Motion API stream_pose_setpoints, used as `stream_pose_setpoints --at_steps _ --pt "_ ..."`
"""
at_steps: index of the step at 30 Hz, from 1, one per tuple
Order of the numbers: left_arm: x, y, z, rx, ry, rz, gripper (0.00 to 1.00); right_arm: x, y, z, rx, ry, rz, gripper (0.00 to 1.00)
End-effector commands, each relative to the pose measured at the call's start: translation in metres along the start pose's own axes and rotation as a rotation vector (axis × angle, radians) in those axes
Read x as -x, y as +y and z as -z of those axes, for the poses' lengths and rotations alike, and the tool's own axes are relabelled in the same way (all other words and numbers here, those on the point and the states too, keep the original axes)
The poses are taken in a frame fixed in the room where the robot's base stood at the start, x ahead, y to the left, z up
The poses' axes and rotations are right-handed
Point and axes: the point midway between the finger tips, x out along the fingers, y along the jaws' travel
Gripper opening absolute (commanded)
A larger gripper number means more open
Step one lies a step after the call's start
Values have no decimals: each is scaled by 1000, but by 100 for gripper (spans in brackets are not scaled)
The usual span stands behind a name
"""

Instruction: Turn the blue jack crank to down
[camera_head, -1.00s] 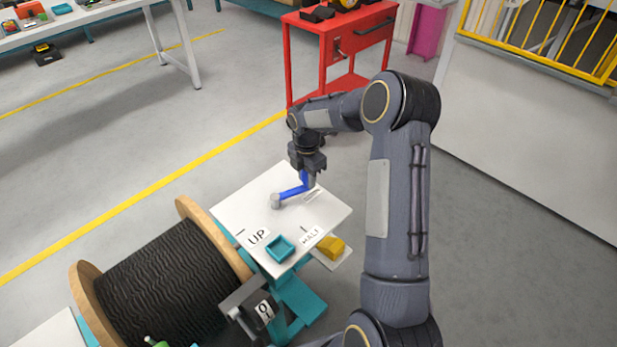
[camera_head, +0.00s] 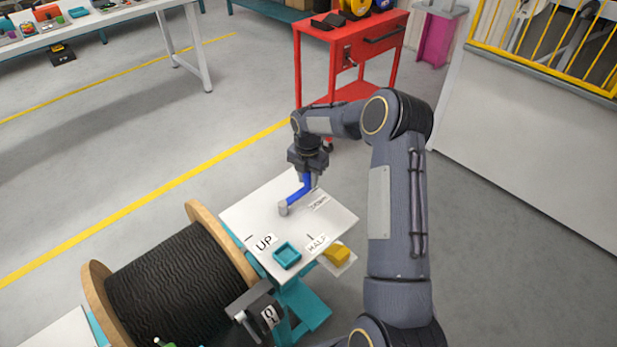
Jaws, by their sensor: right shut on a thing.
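The blue jack crank (camera_head: 298,195) sits on the white top plate (camera_head: 253,211) of a teal stand. Its arm runs from a grey hub (camera_head: 283,208) up and to the right, away from the labels "UP" (camera_head: 265,243) and "HALF" (camera_head: 317,243). A third label (camera_head: 318,203), too small to read surely, lies right of the crank and seems to be "DOWN". My right gripper (camera_head: 306,178) points down and is shut on the crank's handle at its outer end. The fingers partly hide the handle. My left gripper is not in view.
A large cable reel (camera_head: 170,285) is at the left. A red cart (camera_head: 350,60) stands behind.

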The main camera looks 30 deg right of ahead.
Motion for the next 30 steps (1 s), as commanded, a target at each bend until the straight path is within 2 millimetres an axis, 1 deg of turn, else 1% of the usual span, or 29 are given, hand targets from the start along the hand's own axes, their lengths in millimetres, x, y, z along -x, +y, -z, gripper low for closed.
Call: stream_pose_setpoints --at_steps 4,5,9,10,17,20,23,30 --pt "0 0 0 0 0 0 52 2 3 0 5 -5 -8 0" --pt "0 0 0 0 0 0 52 2 3 0 5 -5 -8 31" --pt "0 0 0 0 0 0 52 2 2 0 4 -4 -6 49" --pt "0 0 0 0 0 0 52 2 2 0 4 -4 -6 52" --pt "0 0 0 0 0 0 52 1 1 0 2 -2 -3 52" --pt "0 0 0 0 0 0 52 5 1 0 1 -3 -4 52" --pt "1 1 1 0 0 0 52 19 2 -1 1 -5 -5 52" --pt "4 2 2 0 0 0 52 60 2 0 1 -4 -7 52"
